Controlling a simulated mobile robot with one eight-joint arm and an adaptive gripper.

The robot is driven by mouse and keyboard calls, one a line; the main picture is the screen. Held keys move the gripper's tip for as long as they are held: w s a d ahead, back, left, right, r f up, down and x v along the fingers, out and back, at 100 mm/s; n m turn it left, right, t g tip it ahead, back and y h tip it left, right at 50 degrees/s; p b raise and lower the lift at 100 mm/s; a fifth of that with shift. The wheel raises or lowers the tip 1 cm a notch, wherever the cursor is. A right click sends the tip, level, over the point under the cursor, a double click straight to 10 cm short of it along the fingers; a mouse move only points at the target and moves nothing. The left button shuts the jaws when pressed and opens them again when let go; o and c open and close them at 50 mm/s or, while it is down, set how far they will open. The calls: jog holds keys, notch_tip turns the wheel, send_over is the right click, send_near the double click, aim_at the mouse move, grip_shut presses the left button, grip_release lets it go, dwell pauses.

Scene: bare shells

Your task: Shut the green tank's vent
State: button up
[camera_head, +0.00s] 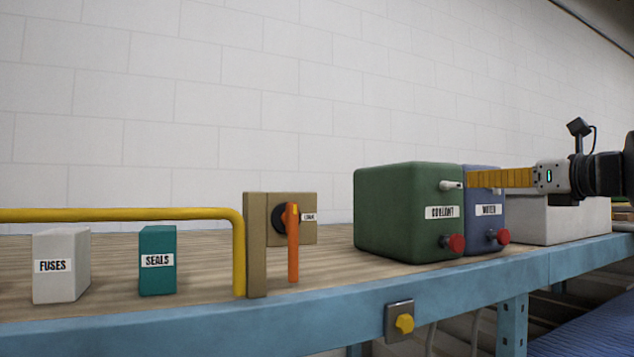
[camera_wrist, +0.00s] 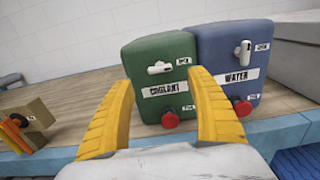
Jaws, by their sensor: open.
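The green tank (camera_head: 395,215), labelled COOLANT, stands on the bench; it also shows in the wrist view (camera_wrist: 150,105). Its small white lever (camera_wrist: 159,68) sits high on the front and lies about level, beside a tiny label too small to read surely. The lever also shows in the head view (camera_head: 451,185). A red knob (camera_wrist: 170,119) is low on the same face. My gripper (camera_wrist: 161,76) is open and empty, its yellow fingers spread either side of the lever in the picture, apparently short of it. In the head view, my gripper (camera_head: 471,179) is just right of the lever.
A blue WATER tank (camera_wrist: 228,92) stands close against the green tank's right side, its white lever (camera_wrist: 243,53) upright, with its own red knob (camera_wrist: 242,107). A grey box (camera_head: 550,220) is farther right. An orange-handled switch (camera_head: 293,240) and yellow rail (camera_head: 120,214) are left.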

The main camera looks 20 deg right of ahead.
aim_at(448, 185)
jog(key=w, duration=0.6)
jog(key=w+a+p, duration=0.1)
jog(key=w, duration=0.2)
jog(key=shift+w, duration=0.15)
jog(key=c, duration=1.2)
